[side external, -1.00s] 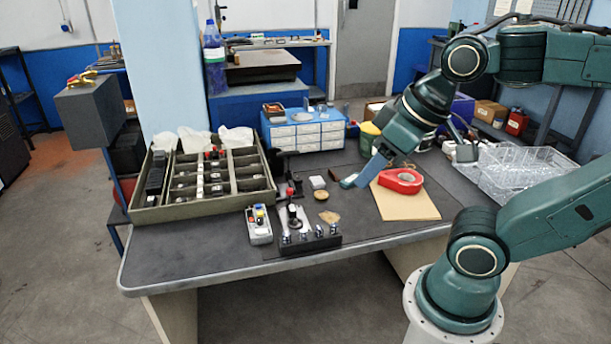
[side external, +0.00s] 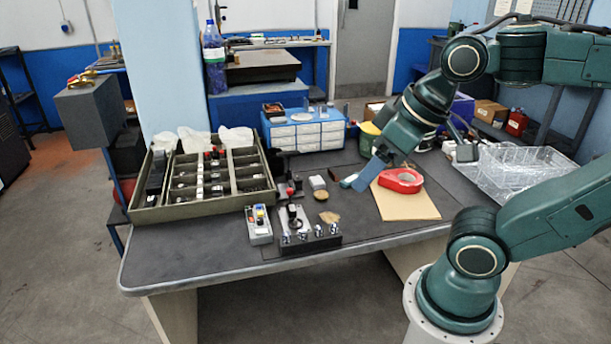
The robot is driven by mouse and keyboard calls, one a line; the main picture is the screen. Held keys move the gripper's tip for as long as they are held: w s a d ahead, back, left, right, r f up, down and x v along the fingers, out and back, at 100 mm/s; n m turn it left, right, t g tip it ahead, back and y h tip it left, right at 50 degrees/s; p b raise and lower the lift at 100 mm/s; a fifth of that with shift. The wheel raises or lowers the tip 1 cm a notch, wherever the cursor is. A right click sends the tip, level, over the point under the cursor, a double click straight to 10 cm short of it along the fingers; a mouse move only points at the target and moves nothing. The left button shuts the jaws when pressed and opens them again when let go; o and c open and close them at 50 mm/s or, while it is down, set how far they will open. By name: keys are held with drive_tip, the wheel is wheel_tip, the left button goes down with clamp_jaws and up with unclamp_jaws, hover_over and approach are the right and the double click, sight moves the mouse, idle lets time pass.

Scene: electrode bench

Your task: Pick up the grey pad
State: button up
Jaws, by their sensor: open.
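My gripper (side external: 413,168) is open above the right half of the bench. Its blue-grey finger points down at the left, and the other finger is at the right. A small pale, greyish block (side external: 318,182) lies on the dark mat, left of the blue-grey finger and apart from it. A small teal-and-pale piece (side external: 348,182) lies right beside that fingertip; whether they touch, I cannot tell. Which of these small pieces is the grey pad is not clear at this size. Nothing shows held between the fingers.
A round tan disc (side external: 320,195) and a tan scrap (side external: 329,217) lie nearby. A divided tray (side external: 200,212) stands left, blue drawers (side external: 303,136) behind, a clear bin (side external: 527,172) right.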

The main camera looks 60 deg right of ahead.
drive_tip(key=shift+w+r, duration=0.1)
drive_tip(key=w+d+r+n+g, duration=0.1)
drive_tip(key=w+d+r, duration=0.15)
drive_tip(key=w, duration=0.45)
drive_tip(key=w+d+r+n+g, duration=0.1)
drive_tip(key=w+d+r+n, duration=0.1)
drive_tip(key=w+d, duration=0.35)
drive_tip(key=w+d+f+n+g+h, duration=0.1)
drive_tip(key=w+d, duration=0.3)
drive_tip(key=w, duration=0.2)
drive_tip(key=w+d+f+n, duration=0.1)
drive_tip(key=w+d, duration=0.3)
drive_tip(key=w, duration=0.3)
drive_tip(key=n+g+y, duration=0.1)
drive_tip(key=n+g, duration=0.2)
drive_tip(key=n, duration=0.1)
hover_over(315, 180)
wheel_tip(315, 180, down, 24)
drive_tip(key=shift+a+f, duration=0.1)
drive_tip(key=shift+f, duration=4.15)
